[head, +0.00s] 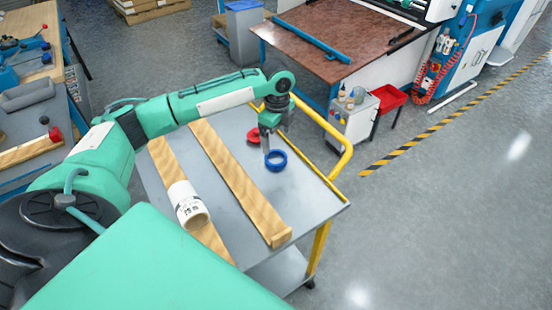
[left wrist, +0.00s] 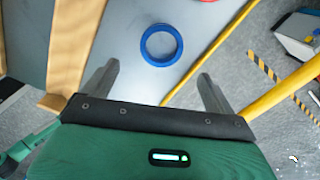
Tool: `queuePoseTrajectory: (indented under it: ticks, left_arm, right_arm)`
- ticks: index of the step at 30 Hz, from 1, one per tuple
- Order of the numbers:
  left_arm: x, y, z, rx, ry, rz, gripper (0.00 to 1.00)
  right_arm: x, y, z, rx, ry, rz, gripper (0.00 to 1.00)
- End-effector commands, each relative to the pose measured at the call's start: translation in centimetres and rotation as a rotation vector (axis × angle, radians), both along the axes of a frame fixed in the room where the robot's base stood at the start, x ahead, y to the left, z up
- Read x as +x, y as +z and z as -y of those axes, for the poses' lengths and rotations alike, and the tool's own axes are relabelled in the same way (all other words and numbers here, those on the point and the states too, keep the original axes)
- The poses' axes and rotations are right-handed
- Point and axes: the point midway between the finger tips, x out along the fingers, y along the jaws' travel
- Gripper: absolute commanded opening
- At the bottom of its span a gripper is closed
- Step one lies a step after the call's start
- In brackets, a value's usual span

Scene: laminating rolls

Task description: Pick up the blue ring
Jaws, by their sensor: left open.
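The blue ring (head: 276,160) lies flat on the grey top of a cart (head: 295,205), near its yellow-railed side. It also shows in the left wrist view (left wrist: 161,45), ahead of and between the two fingers. My left gripper (head: 266,148) is just behind the ring in the head view, pointing down. In the left wrist view my left gripper (left wrist: 160,80) is open with nothing between its fingers. I cannot tell its exact height over the cart. My right gripper is not in view.
Two wooden beams lie along the cart, one near the ring (head: 235,180). A white roll (head: 188,205) rests on the other. A red object (head: 254,136) lies behind the ring. A yellow handrail (head: 335,135) rises at the cart's far right. Bare cart top surrounds the ring.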

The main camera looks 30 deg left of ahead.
Motion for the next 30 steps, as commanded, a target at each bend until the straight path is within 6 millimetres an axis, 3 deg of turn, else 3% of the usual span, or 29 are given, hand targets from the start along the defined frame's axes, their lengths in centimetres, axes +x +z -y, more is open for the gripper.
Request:
queuePoseTrajectory:
  ticks: [3, 11, 19, 29, 30]
  left_arm:
    - [0.0, -2.1, 0.1, 0.0, 0.001, -0.001, 0.9]
    - [0.0, -4.1, 0.2, 0.0, 0.0, 0.0, 0.9]
    - [0.2, -7.9, 0.6, 0.0, 0.0, 0.0, 0.9]
    - [0.1, -8.7, 0.6, 0.001, -0.001, 0.002, 0.9]
    - [0.1, -8.7, 0.6, 0.001, -0.001, 0.002, 0.82]
  right_arm:
    - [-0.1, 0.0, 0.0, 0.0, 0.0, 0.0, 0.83]
    - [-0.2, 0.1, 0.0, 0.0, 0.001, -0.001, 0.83]
    - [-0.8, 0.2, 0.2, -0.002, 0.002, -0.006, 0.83]
    - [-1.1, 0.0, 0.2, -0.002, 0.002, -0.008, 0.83]
    - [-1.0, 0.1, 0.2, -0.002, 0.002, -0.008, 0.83]
